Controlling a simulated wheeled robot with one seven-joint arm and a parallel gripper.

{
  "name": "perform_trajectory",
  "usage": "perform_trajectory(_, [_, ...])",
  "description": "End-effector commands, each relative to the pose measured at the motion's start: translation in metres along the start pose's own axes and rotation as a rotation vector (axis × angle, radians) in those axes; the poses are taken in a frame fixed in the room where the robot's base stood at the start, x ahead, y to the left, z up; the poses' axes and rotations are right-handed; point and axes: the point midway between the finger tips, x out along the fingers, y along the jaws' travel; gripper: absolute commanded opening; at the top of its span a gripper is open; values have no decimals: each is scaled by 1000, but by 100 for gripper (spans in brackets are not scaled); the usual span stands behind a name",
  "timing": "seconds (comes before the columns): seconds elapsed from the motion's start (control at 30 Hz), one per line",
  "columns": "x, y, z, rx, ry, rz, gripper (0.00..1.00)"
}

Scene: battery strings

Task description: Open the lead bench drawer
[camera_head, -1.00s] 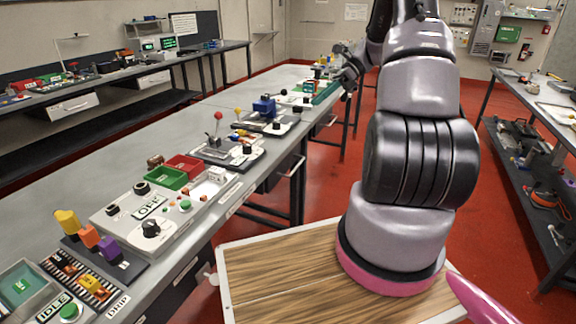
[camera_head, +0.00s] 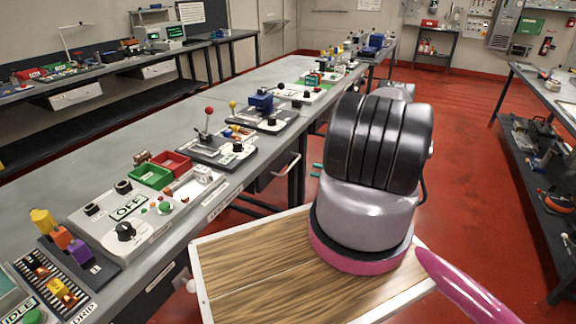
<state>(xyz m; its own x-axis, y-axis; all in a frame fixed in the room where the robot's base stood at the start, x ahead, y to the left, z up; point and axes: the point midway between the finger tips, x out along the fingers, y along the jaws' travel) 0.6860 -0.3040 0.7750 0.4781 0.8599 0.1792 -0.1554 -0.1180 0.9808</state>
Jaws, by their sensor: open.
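A dark drawer (camera_head: 262,182) with a pale bar handle (camera_head: 287,166) is under the front edge of the long grey bench (camera_head: 222,190), left of my arm. It looks shut. The rest of my gripper is hidden behind my arm. I cannot tell from a label which drawer is the lead bench drawer.
Another dark drawer front (camera_head: 150,298) is under the bench's near part. White drawers (camera_head: 76,96) hang under the left wall bench. Switch panels and small bins (camera_head: 150,176) stand on the long bench. Red floor (camera_head: 455,170) is clear between the benches; a right bench (camera_head: 545,95) has a loaded lower shelf.

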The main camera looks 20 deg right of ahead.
Motion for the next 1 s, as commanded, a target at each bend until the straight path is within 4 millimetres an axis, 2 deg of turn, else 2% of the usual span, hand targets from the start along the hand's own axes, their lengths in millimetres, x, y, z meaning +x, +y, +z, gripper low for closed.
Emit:
perform_trajectory(0.17, [18, -1, -1, 6, -1, 4, 45])
perform_trajectory(0.4, [64, -1, -1, 5, 1, 2, 45])
perform_trajectory(0.6, [94, 0, 0, 3, 0, 1, 45])
perform_trajectory(0.8, [106, -1, 0, 3, -1, 1, 45])
perform_trajectory(1.0, [107, -1, 0, 2, -2, 1, 45])
